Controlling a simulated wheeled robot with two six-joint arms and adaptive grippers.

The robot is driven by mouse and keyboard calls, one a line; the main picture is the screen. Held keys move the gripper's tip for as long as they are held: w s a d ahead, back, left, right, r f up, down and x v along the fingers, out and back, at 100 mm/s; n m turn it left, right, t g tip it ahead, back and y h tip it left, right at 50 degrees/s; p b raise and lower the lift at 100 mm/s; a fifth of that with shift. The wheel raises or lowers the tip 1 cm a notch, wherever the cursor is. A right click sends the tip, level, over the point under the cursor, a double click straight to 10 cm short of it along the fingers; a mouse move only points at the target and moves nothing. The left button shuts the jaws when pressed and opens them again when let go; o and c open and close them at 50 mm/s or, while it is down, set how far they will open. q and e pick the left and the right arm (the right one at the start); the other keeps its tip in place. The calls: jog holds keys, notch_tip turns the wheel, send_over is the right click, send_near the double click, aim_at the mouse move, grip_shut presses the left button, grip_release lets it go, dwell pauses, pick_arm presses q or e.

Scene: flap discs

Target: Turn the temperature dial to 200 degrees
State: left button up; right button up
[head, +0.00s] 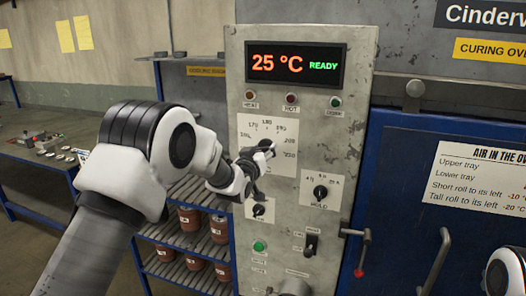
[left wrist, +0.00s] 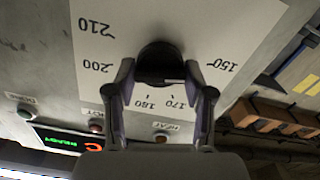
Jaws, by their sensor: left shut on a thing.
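The temperature dial (left wrist: 158,58) is a round black knob on a white scale plate (head: 252,127) on the grey control panel. My left gripper (head: 262,158) is shut on the dial, and in the left wrist view its fingers (left wrist: 163,76) grip it from both sides. The scale reads from about 150 to 210, upside down in the wrist view, with 200 (left wrist: 97,67) left of the dial. A short pale mark shows on the dial's edge, but I cannot tell which number it points to. My right gripper is not in view.
The display (head: 295,65) reads 25 °C READY. A second black knob (head: 320,191), a smaller dial (head: 259,210), a green button (head: 259,246) and a toggle switch (head: 311,244) sit below the scale. A red-tipped lever (head: 360,262) stands at the panel's right edge. Shelves with brown tins (head: 190,216) are at left.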

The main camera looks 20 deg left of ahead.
pick_arm(q)
jog(key=shift+f+m+b, duration=0.1)
jog(key=shift+m+b, duration=14.9)
jog(key=shift+m, duration=2.4)
jog(key=o, duration=1.2)
jog(key=shift+c, duration=0.2)
